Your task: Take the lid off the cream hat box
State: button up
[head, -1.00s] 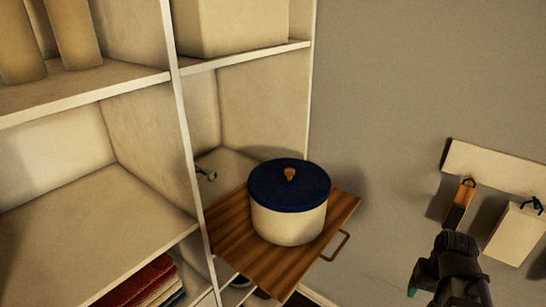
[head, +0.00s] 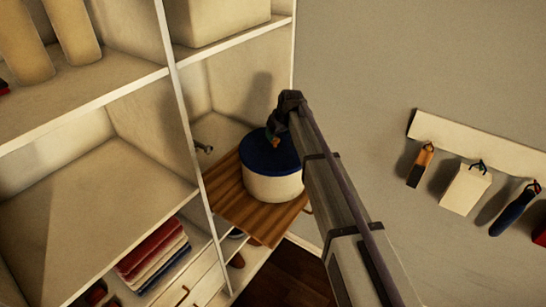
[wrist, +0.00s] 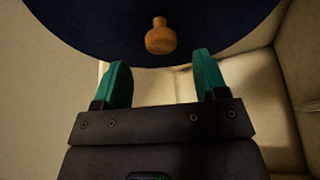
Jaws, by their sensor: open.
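The cream hat box (head: 272,186) stands upright on a wooden pull-out board in the shelf unit. Its dark blue lid (head: 262,152) is on it, with a small orange-brown knob (wrist: 160,37) at the lid's centre. My gripper (head: 273,134) is over the lid, close to the knob, and partly hides it in the head view. In the wrist view my gripper (wrist: 158,80) has its two teal fingers apart and empty. The knob appears just beyond the fingertips, between their lines. The lid also fills the top of the wrist view (wrist: 90,25).
The wooden board (head: 225,190) juts out from the shelf unit. A shelf upright (head: 183,120) stands left of the box, and a shelf edge (head: 235,46) runs above. A wall rail (head: 480,142) with hanging items is at right. Folded cloths (head: 152,250) lie lower left.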

aim_at(275, 139)
jog(key=shift+w+f, duration=0.1)
jog(key=shift+f, duration=0.05)
jog(key=b+x, duration=0.4)
jog(key=x, duration=0.1)
jog(key=shift+f+b, duration=0.15)
jog(key=shift+b, duration=0.2)
jog(key=shift+a, duration=0.1)
jog(key=shift+r, duration=0.2)
jog(key=c, duration=1)
